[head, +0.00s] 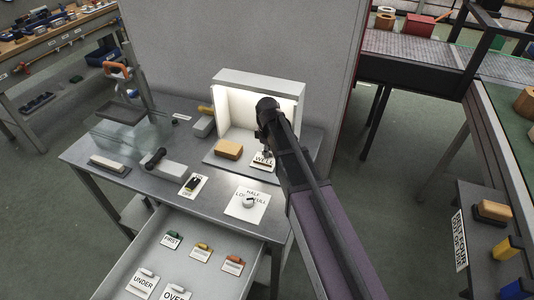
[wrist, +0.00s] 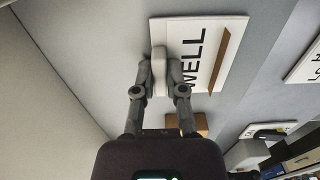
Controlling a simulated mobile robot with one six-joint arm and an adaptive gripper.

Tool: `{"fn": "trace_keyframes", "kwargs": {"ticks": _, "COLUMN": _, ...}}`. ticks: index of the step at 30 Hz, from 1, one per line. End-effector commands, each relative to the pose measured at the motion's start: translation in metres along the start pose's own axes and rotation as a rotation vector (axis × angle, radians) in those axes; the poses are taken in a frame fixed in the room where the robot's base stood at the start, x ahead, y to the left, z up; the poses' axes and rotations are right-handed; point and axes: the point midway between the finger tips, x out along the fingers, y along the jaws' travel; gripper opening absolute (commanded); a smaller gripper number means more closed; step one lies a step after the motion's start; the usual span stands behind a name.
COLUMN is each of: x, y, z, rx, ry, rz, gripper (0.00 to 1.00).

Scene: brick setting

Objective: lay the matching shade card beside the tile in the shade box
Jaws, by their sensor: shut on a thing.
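My gripper (head: 266,148) is shut on the pale grip of the white card marked WELL (head: 262,161). In the wrist view my fingers (wrist: 160,84) pinch that grip, and the card (wrist: 232,30) shows a brown stripe beside the lettering. The card is at the front right of the lit shade box (head: 258,82), flat over its floor; I cannot tell whether it touches. The tan tile (head: 228,149) lies to the card's left with a gap between them. In the wrist view the tile (wrist: 187,124) is partly hidden by my gripper.
An open drawer (head: 128,251) in front holds several cards, including FIRST (head: 170,241), UNDER (head: 142,284) and OVER (head: 174,295). On the bench are an OFF switch plate (head: 186,192), a HALF/LOW/FULL dial plate (head: 243,211) and a clear stand (head: 125,137) at left. The shade box walls stand behind the card.

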Motion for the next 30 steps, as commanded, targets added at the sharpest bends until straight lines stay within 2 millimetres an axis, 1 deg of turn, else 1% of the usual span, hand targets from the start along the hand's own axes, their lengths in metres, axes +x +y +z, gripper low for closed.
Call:
{"fn": "trace_keyframes", "kwargs": {"ticks": 5, "x": -0.0006, "y": 0.0001, "z": 0.0001, "rx": 0.0, "ry": 0.0, "rz": 0.0, "gripper": 0.0}}
{"fn": "trace_keyframes", "kwargs": {"ticks": 11, "x": 0.0039, "y": 0.0002, "z": 0.0001, "rx": 0.0, "ry": 0.0, "rz": 0.0, "gripper": 0.0}}
{"fn": "trace_keyframes", "kwargs": {"ticks": 12, "x": 0.0028, "y": 0.0002, "z": 0.0001, "rx": 0.0, "ry": 0.0, "rz": 0.0, "gripper": 0.25}}
{"fn": "trace_keyframes", "kwargs": {"ticks": 15, "x": 0.0025, "y": 0.0002, "z": 0.0002, "rx": 0.0, "ry": 0.0, "rz": 0.0, "gripper": 0.5}}
{"fn": "trace_keyframes", "kwargs": {"ticks": 30, "x": 0.0, "y": 0.0003, "z": 0.0004, "rx": 0.001, "ry": 0.0, "rz": 0.0, "gripper": 0.5}}
